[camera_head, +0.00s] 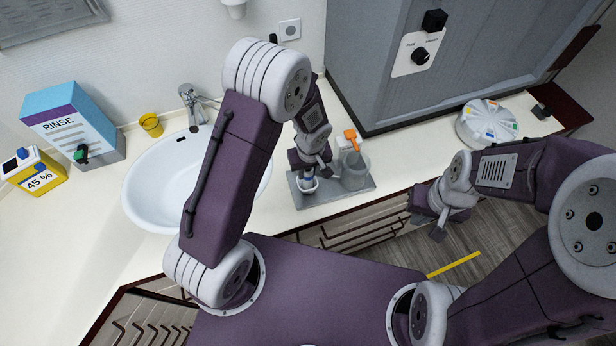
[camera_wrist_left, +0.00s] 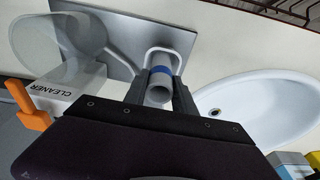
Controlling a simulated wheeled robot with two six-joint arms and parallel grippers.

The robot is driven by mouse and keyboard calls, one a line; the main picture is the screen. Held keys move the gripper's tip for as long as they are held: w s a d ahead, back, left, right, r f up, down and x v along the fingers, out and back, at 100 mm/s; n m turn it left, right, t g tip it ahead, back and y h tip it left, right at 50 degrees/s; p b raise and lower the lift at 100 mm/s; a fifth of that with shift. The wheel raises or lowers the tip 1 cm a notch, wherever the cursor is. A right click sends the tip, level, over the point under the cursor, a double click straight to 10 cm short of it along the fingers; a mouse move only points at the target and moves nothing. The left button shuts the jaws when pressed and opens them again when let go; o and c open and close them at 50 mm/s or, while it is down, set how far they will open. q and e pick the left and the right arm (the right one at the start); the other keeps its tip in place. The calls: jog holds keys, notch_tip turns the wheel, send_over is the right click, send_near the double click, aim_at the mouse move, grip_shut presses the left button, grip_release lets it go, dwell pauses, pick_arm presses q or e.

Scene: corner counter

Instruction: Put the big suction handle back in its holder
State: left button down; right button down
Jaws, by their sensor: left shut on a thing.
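My left gripper (camera_head: 309,170) is over the grey tray (camera_head: 340,193) on the counter. In the left wrist view its two fingers (camera_wrist_left: 160,92) are shut on the suction handle (camera_wrist_left: 159,94), a grey-white tube with a blue band. The white loop-shaped holder (camera_wrist_left: 176,52) shows around the far side of the handle, on the tray. The handle's lower end is hidden, so I cannot tell whether it is seated. In the head view the handle is mostly covered by my gripper. My right gripper (camera_head: 429,227) is empty, fingers apart, off the counter's front edge.
A clear cup (camera_head: 355,172) stands on the tray, right of the holder. Behind it is a cleaner bottle with an orange nozzle (camera_head: 351,139). The sink (camera_head: 150,190) lies left, the grey cabinet (camera_head: 365,60) behind, and a round pill-box-like disc (camera_head: 487,121) right.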

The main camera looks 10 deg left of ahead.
pick_arm(q)
jog(key=shift+r, duration=0.1)
jog(key=shift+w+r, duration=0.1)
jog(key=shift+r, duration=0.15)
jog(key=r, duration=0.2)
jog(key=d+r+b, duration=0.1)
jog(key=shift+d+r, duration=0.1)
jog(key=shift+r, duration=0.3)
jog(key=s+d+r+b, duration=0.2)
jog(key=d+r, duration=0.4)
jog(key=d, duration=0.4)
jog(key=shift+s+r+b, duration=0.3)
jog(key=shift+s+b, duration=0.05)
jog(key=shift+s, duration=0.25)
